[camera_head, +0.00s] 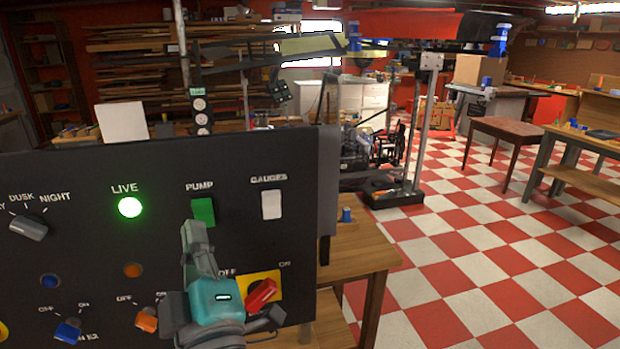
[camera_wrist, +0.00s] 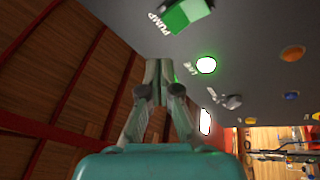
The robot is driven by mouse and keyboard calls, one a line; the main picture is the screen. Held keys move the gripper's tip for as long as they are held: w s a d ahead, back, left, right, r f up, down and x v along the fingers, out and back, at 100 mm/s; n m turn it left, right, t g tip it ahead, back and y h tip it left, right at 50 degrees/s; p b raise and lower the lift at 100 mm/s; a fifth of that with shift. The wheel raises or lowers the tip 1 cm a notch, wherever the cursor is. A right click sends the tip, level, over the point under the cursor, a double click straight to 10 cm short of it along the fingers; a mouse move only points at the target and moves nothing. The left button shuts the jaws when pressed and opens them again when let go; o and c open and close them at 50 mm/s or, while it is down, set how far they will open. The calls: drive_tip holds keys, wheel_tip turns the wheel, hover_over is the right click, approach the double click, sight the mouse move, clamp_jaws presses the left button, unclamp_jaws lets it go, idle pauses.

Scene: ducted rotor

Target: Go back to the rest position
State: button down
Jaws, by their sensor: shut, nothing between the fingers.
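My gripper (camera_head: 194,228) is in front of the black control panel (camera_head: 90,178), just below the green PUMP switch (camera_head: 203,211). Its fingers point up in the head view and are together and empty. In the wrist view the closed fingertips (camera_wrist: 158,68) are in the middle, with the PUMP switch (camera_wrist: 185,14) above them and a gap in the picture between. I cannot tell how far the tips are from the panel. The LIVE lamp (camera_head: 130,207) glows green; it also shows in the wrist view (camera_wrist: 206,65).
The white GAUGES switch (camera_head: 271,204) and a red knob (camera_head: 262,295) on a yellow plate are right of my gripper. Orange (camera_head: 146,319) and blue (camera_head: 68,329) knobs are lower left. A wooden table (camera_head: 365,256) stands behind the panel; checkered floor (camera_head: 470,260) is open at right.

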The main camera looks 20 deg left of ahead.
drive_tip(key=w+d+f+m+h, duration=0.1)
drive_tip(key=d+f+m+h, duration=0.15)
drive_tip(key=d+f, duration=0.8)
drive_tip(key=d+f+m+h, duration=0.25)
drive_tip(key=d+f, duration=0.55)
drive_tip(key=f, duration=0.5)
drive_tip(key=s+d+f+m+h, duration=0.25)
drive_tip(key=s+d+f, duration=0.2)
drive_tip(key=d, duration=0.25)
drive_tip(key=s+d+f+m+h, duration=0.1)
drive_tip(key=s+d+f+m, duration=0.25)
drive_tip(key=d+f, duration=0.25)
drive_tip(key=s+d+f+m+g+h, duration=0.1)
drive_tip(key=s+d+m, duration=0.3)
drive_tip(key=s, duration=0.7)
drive_tip(key=s+d+f+m+g+h, duration=0.1)
drive_tip(key=s+d+f+m+h, duration=0.2)
drive_tip(key=s+d, duration=0.5)
drive_tip(key=s+m+h, duration=0.1)
drive_tip(key=s, duration=0.1)
drive_tip(key=shift+s+h, duration=0.35)
